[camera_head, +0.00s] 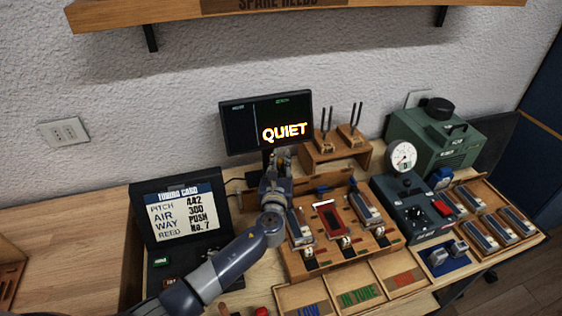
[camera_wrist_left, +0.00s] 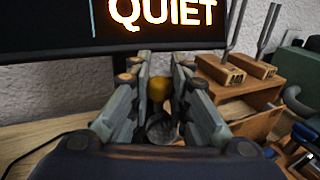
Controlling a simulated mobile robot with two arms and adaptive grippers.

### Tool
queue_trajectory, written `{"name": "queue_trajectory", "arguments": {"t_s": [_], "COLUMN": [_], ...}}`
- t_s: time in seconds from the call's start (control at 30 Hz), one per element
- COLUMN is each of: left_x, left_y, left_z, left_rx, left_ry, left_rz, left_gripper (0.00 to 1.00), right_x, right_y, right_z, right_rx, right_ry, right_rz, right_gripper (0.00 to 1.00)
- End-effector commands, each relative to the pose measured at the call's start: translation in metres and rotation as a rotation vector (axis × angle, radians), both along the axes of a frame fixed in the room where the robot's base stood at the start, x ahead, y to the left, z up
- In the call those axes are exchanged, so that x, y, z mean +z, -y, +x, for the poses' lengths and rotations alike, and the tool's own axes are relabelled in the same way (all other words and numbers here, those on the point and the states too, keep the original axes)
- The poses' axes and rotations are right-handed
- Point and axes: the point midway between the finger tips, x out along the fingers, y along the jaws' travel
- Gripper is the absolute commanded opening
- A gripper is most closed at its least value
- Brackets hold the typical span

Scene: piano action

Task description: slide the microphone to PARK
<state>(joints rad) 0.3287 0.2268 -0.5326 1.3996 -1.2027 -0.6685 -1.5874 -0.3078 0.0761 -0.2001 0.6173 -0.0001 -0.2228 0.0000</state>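My left gripper (camera_head: 278,160) is low in front of the dark monitor, behind the wooden action board. In the left wrist view its two fingers (camera_wrist_left: 160,72) stand apart, pointing towards the monitor. Between them are a round grey mesh head, which looks like the microphone (camera_wrist_left: 162,130), and a yellow-brown knob (camera_wrist_left: 158,88). I cannot tell whether the fingers press on either. In the head view the arm and gripper hide the microphone. No PARK mark is readable. My right gripper is not in view.
The monitor (camera_head: 266,119) reads QUIET. Tuning forks stand on a wooden riser (camera_head: 336,152) to the right. The action board (camera_head: 342,255) holds several reed blocks. A tuning card (camera_head: 181,212) stands left. A gauge panel (camera_head: 412,208) and green machine (camera_head: 433,140) are right.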

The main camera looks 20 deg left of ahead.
Motion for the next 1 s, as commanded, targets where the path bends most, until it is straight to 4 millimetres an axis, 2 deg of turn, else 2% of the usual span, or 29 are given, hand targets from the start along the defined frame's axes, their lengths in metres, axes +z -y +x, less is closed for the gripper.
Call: {"name": "queue_trajectory", "arguments": {"t_s": [0.07,0.3,0.4,0.73,0.77,0.8,1.0], "left_x": [0.0,0.0,-0.001,-0.002,-0.002,-0.002,-0.002], "left_y": [-0.005,-0.045,-0.055,-0.057,-0.057,-0.057,-0.058], "left_z": [-0.004,-0.031,-0.039,-0.042,-0.042,-0.042,-0.042], "left_rx": [0.001,0.0,-0.002,-0.005,-0.006,-0.006,-0.004], "left_ry": [-0.001,-0.004,-0.003,-0.003,-0.003,-0.004,-0.003], "left_rz": [0.002,0.004,0.003,0.0,0.0,-0.001,-0.001], "left_gripper": [0.0,0.0,0.0,0.0,0.17,0.27,0.27], "right_x": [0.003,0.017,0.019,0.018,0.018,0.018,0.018], "right_y": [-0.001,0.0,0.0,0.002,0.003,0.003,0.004], "right_z": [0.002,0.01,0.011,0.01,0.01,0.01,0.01], "right_rx": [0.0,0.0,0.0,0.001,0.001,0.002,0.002], "right_ry": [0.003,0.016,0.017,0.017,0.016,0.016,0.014], "right_rz": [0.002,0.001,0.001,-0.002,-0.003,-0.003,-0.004], "right_gripper": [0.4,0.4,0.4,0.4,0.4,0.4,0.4]}}
